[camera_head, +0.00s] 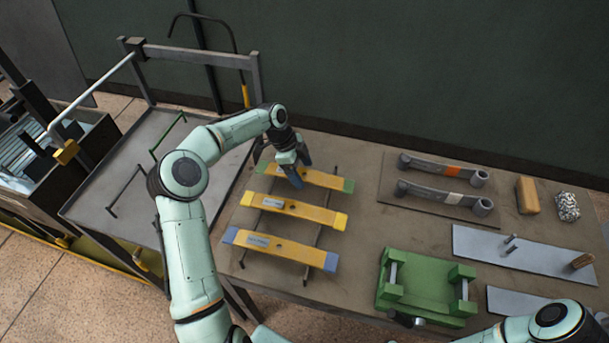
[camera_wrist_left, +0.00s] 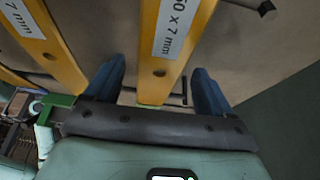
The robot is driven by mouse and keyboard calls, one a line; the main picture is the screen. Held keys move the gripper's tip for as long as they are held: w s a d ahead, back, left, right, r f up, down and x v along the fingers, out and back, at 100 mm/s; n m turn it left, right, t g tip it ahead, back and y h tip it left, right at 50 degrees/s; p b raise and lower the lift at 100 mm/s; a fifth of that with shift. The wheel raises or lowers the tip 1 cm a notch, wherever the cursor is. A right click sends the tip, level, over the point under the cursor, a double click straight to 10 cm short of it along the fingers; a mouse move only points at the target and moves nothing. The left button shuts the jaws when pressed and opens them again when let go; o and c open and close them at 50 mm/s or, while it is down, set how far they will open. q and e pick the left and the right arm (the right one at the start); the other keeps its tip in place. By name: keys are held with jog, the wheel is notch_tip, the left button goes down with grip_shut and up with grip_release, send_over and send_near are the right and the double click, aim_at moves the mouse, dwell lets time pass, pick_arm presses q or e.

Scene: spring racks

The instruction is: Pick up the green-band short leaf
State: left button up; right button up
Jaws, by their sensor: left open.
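The green-band short leaf (camera_head: 325,180) is a flat yellow bar with green ends. It is the farthest of three yellow leaves lying across dark rails on the table. My left gripper (camera_head: 302,170) is open over its left half, and its body hides part of the leaf. In the left wrist view the leaf (camera_wrist_left: 162,82), with a white label and a hole, runs between the two blue fingers of my left gripper (camera_wrist_left: 158,92). Gaps show on both sides. Contact cannot be told. My right gripper is out of view.
The yellow-banded leaf (camera_head: 310,213) and blue-banded leaf (camera_head: 290,249) lie nearer. A green fixture (camera_head: 425,285) stands to the right, beyond it a board with two grey linkages (camera_head: 440,168). A grey rack tray (camera_head: 150,130) is at left; a dark wall is behind.

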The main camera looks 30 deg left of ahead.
pick_arm(q)
jog(key=shift+d+f, duration=0.1)
jog(key=shift+f, duration=0.05)
jog(key=c, duration=1.5)
jog(key=shift+w+r, duration=0.1)
jog(key=shift+r, duration=0.15)
